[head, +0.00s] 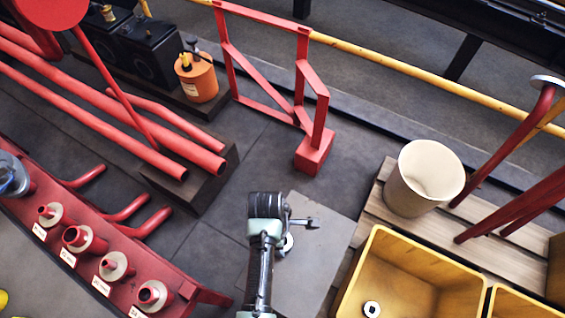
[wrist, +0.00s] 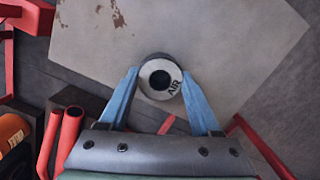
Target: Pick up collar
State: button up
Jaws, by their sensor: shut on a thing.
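The collar (wrist: 148,74) is a pale ring with a dark round hole and the letters AIR on its face. It sits between the two blue fingers of my gripper (wrist: 160,73) in the wrist view, and the fingers are shut on it. In the head view my gripper (head: 291,229) is over the grey plate-like surface (head: 318,255), and a small part of the collar (head: 288,243) shows beside it. From these views I cannot tell whether the collar touches the surface.
A red rack (head: 70,250) at left carries several labelled pegs with pale rings. A yellow crate (head: 378,245) at lower right holds a small pale ring (head: 372,309). A cream bucket (head: 405,195) stands on wooden boards.

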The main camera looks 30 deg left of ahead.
grip_shut()
jog(key=shift+r, duration=0.1)
